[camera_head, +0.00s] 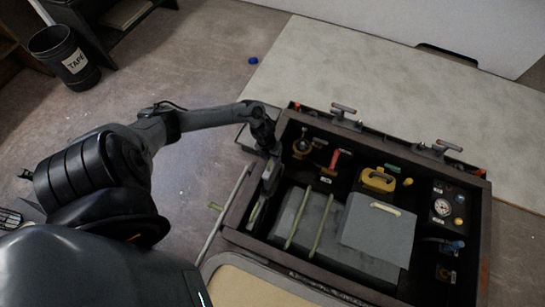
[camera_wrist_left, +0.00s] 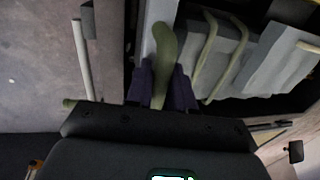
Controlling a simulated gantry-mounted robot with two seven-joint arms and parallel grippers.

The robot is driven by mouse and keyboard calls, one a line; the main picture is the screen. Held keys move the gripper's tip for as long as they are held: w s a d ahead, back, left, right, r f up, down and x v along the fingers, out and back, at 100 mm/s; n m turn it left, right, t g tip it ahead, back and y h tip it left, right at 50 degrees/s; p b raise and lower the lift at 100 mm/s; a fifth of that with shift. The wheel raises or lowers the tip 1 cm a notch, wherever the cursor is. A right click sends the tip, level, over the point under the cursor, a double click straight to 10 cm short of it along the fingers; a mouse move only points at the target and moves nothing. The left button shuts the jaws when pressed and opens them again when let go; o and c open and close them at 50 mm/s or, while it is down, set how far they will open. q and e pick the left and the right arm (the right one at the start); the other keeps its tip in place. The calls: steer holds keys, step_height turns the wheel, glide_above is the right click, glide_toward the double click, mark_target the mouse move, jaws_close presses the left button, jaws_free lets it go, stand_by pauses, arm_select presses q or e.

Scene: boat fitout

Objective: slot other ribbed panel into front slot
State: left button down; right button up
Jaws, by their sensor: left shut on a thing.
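My left gripper (camera_head: 268,182) is at the left inner side of the dark tray-like box (camera_head: 232,222). In the left wrist view its fingers (camera_wrist_left: 165,88) are closed around an olive-green handle-like strip (camera_wrist_left: 165,52), which I take to be part of a ribbed panel. A pale edge shows just left of it. Much of the held piece is hidden by the gripper and box wall. To its right, grey panels (camera_head: 308,232) with two olive strips sit in the box. Another grey panel (camera_head: 378,228) with a cream handle is right of them. My right gripper is not in view.
The box also holds a yellow item (camera_head: 378,180), a red-handled tool (camera_head: 334,160) and a gauge (camera_head: 442,207). Clamps (camera_head: 343,110) stand on its far rim. Open floor (camera_head: 195,65) lies behind my left arm.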

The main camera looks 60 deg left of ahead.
arm_select(q)
steer(key=shift+f, duration=0.15)
steer(key=shift+f+b, duration=2.35)
steer(key=shift+f, duration=0.25)
steer(key=shift+f+b, duration=0.55)
steer(key=shift+f, duration=4.7)
steer(key=c, duration=1)
jaws_free()
steer(key=shift+o, duration=0.6)
steer(key=shift+w, duration=0.1)
